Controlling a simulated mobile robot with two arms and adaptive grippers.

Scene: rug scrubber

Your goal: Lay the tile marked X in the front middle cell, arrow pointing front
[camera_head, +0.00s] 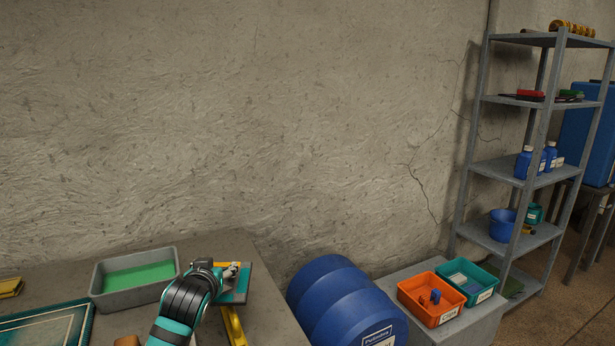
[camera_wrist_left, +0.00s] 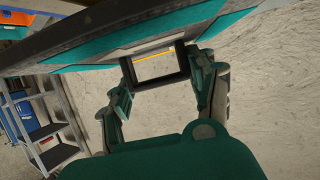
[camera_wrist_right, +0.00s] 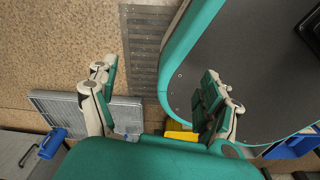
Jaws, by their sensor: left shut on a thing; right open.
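My left gripper (camera_head: 232,271) is over the right part of the grey bench top in the head view. In the left wrist view its fingers close on a dark-rimmed piece (camera_wrist_left: 153,79) with a pale middle and a yellow line. I cannot make out an X or an arrow on it. A teal-edged board with pale lines (camera_head: 45,330) lies at the lower left, partly cut off. I cannot tell its cells. My right gripper (camera_wrist_right: 160,78) is open and empty in the right wrist view. It is outside the head view.
A grey tray with a green inside (camera_head: 136,277) stands left of my left gripper. A yellow thing (camera_head: 235,327) lies below it. Right of the bench are a blue drum (camera_head: 335,300), an orange bin (camera_head: 430,298), a teal bin (camera_head: 468,280) and a grey shelf rack (camera_head: 507,175).

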